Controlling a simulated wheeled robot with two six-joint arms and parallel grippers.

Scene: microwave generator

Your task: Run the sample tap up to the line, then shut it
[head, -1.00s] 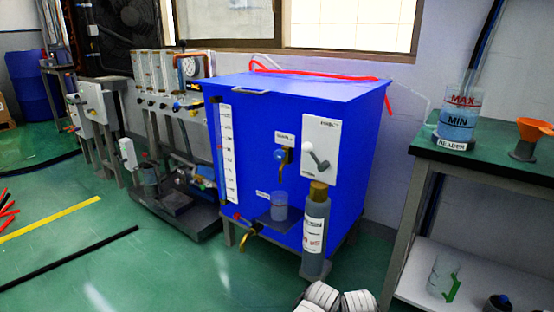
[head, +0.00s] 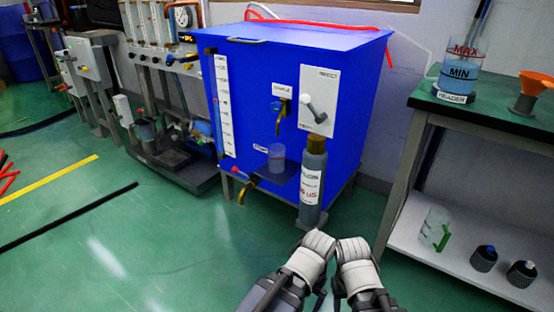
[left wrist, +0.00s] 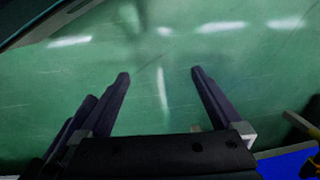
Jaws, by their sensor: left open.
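My left gripper (left wrist: 160,75) is open and empty above the green floor, with a corner of blue at the lower right of the left wrist view. My arms show at the bottom of the head view, apart from the tank.
A grey bottle (head: 312,182) stands right of the cup, below a white panel with a lever (head: 318,108). A lower brass tap (head: 246,188) sticks out at the tank's base. A bench (head: 480,122) stands at right. The floor in front is clear.

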